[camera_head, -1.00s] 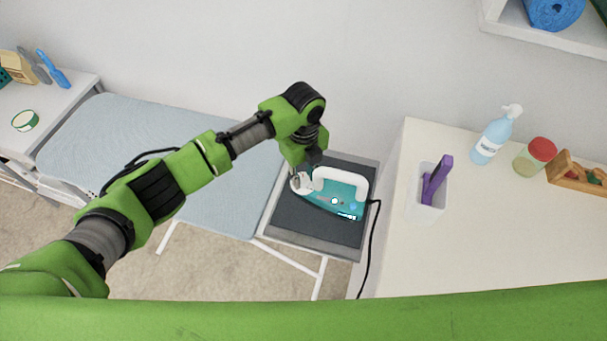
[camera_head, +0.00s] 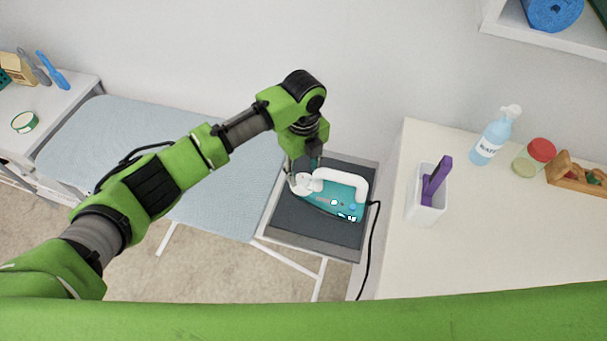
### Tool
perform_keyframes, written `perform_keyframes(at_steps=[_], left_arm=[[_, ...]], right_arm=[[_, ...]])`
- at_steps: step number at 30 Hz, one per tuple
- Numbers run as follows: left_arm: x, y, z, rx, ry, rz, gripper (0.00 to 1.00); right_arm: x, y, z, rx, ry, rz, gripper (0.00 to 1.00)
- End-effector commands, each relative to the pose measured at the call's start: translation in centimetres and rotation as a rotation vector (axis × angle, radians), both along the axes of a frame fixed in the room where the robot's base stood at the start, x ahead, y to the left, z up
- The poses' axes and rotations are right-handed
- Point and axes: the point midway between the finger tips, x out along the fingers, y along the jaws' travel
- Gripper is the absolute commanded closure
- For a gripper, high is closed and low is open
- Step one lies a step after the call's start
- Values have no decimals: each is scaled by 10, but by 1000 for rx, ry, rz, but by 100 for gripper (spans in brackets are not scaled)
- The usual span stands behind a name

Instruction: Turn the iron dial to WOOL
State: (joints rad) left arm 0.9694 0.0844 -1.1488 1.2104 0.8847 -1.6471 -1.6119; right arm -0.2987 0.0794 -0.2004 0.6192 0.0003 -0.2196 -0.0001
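The iron (camera_head: 344,178) has a teal body and a white handle. It rests on the dark pad of the iron rest (camera_head: 328,228) at the right end of the ironing board. A round white part (camera_head: 304,184), possibly the dial, sits at the iron's left end; its markings are too small to read. My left gripper (camera_head: 301,184) is at this white part, its fingers pointing down. The fingers are small and partly hidden, so I cannot tell whether they grip it. My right gripper is not in view.
The blue ironing board (camera_head: 140,120) lies left of the iron. A black cord (camera_head: 369,250) hangs at the iron's right. The white counter (camera_head: 480,240) holds a white holder (camera_head: 427,207), a spray bottle (camera_head: 494,137) and a red-lidded jar (camera_head: 533,157).

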Motion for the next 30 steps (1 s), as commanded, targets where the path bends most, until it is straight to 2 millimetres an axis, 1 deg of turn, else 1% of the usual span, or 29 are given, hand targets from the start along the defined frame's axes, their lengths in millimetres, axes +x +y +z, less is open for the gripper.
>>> perform_keyframes(at_steps=[1, 6, 9, 12, 15, 18, 27, 30], left_arm=[[2, -1, 13, -3, -4, -1, 60], [1, 0, 50, -3, -5, -1, 60], [1, 0, 68, -2, -4, 0, 60], [1, 0, 80, -2, -2, 0, 60], [0, 0, 88, -2, -1, 0, 60], [0, 0, 91, -2, -1, 0, 60], [0, -1, 91, -2, -2, 5, 60], [2, -6, 94, -4, -13, 51, 60]], right_arm=[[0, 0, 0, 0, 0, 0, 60], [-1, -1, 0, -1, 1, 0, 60], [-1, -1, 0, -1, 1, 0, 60], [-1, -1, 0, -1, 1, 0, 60], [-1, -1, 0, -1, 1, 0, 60], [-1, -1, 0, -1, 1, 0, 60], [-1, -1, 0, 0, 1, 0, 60], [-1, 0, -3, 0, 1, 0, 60]])
